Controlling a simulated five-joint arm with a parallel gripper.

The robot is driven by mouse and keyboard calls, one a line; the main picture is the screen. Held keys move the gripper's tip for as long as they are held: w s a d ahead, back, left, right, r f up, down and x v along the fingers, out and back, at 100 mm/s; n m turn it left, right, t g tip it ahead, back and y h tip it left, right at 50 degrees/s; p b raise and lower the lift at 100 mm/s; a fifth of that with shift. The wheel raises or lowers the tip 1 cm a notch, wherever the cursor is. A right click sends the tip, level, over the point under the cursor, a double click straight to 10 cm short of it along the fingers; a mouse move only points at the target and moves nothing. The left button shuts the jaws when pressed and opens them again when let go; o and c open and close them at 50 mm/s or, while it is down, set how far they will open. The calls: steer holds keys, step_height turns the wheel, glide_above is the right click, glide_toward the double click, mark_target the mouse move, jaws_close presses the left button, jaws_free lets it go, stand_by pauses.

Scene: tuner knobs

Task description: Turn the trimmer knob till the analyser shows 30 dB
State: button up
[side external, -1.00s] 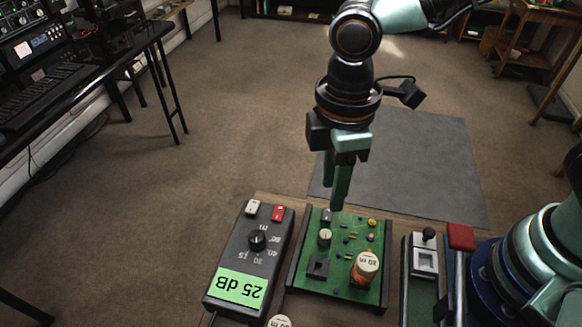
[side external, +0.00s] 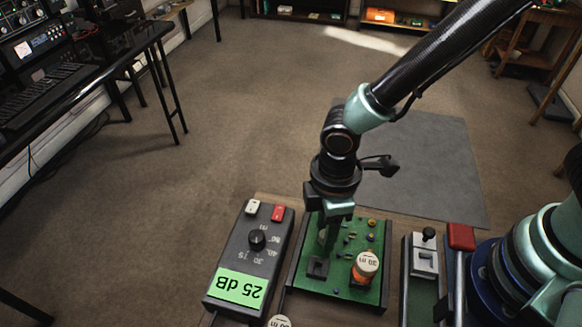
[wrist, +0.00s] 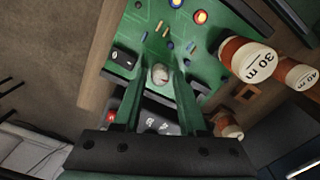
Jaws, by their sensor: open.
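The trimmer knob (wrist: 160,74) is a small pale round cap on the green circuit board (wrist: 208,62). In the wrist view it shows between the tips of my gripper (wrist: 159,82), whose fingers stand apart on either side of it. In the side view my gripper (side external: 325,244) is down over the board (side external: 341,287) and hides the knob. I cannot tell whether either finger touches it. The analyser (side external: 257,262) is a dark box left of the board. Its green display (side external: 238,287) reads 25 dB, upside down in this view.
An orange coil with a white labelled top (side external: 366,266) stands on the board right of my gripper. A black square socket (side external: 318,267) lies just in front of it. A key unit (side external: 424,260) and a red block (side external: 460,237) are at the right.

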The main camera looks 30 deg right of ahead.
steer(key=shift+f, duration=0.1)
jaws_close()
steer(key=shift+m, duration=1.3)
jaws_free()
step_height(320, 180, up, 12)
stand_by(0.6)
